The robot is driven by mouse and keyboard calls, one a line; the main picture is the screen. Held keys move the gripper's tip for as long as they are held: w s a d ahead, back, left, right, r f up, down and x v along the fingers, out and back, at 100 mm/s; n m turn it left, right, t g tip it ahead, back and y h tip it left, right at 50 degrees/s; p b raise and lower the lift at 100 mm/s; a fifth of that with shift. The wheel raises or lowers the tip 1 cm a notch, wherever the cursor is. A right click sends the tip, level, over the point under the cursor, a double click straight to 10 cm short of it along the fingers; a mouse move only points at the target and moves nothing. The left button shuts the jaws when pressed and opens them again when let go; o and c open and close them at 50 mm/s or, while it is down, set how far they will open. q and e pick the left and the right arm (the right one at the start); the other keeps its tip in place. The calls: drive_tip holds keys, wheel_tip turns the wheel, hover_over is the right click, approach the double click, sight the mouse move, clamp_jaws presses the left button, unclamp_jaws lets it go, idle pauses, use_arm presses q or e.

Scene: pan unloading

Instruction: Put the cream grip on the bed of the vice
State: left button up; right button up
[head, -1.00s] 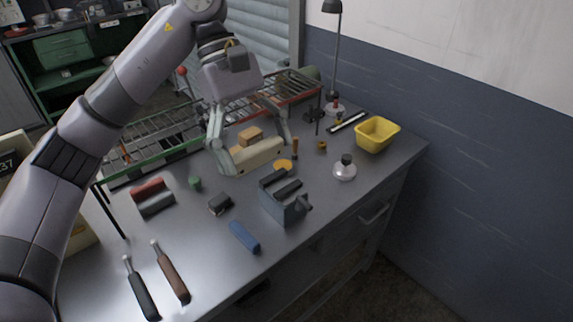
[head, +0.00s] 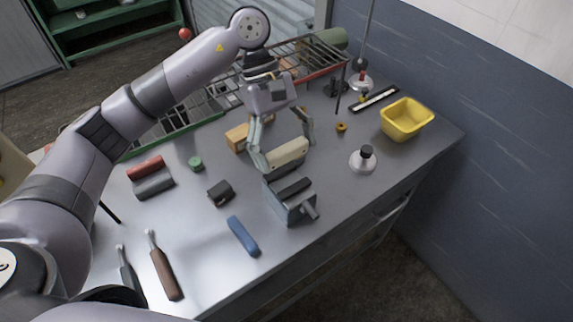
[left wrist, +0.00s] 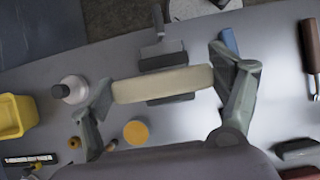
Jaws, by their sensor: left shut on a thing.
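The cream grip (head: 287,153) is a long pale block held crosswise between the fingers of my left gripper (head: 282,150). It also shows in the left wrist view (left wrist: 163,84), with the left gripper's fingers (left wrist: 165,95) at its two ends. The grey vice (head: 289,204) stands on the bench, its handle towards the front right. In the head view the grip is just behind and above the vice. In the left wrist view the grip overlaps the vice (left wrist: 162,55) and hides part of its bed. The height of the gap cannot be told. My right gripper is not in view.
On the bench (head: 205,255) a blue grip (head: 243,236) and a small black block (head: 220,193) lie left of the vice. A bottle with a black cap (head: 363,159) and a yellow bin (head: 406,119) stand to its right. A wire rack (head: 210,108) runs along the back.

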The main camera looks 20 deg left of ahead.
sight(286, 161)
use_arm(q)
wheel_tip(286, 161, down, 3)
drive_tip(key=shift+f+p, duration=0.15)
drive_tip(key=shift+p, duration=0.15)
drive_tip(key=shift+f, duration=0.2)
wheel_tip(286, 161, down, 4)
drive_tip(key=shift+r+p, duration=0.25)
drive_tip(key=shift+p, duration=0.4)
drive_tip(key=shift+f, duration=0.2)
drive_tip(key=shift+f+b, duration=0.2)
drive_tip(key=shift+b, duration=0.15)
drive_tip(key=o, duration=0.9)
drive_tip(key=shift+r, duration=0.1)
drive_tip(key=shift+o, duration=1.4)
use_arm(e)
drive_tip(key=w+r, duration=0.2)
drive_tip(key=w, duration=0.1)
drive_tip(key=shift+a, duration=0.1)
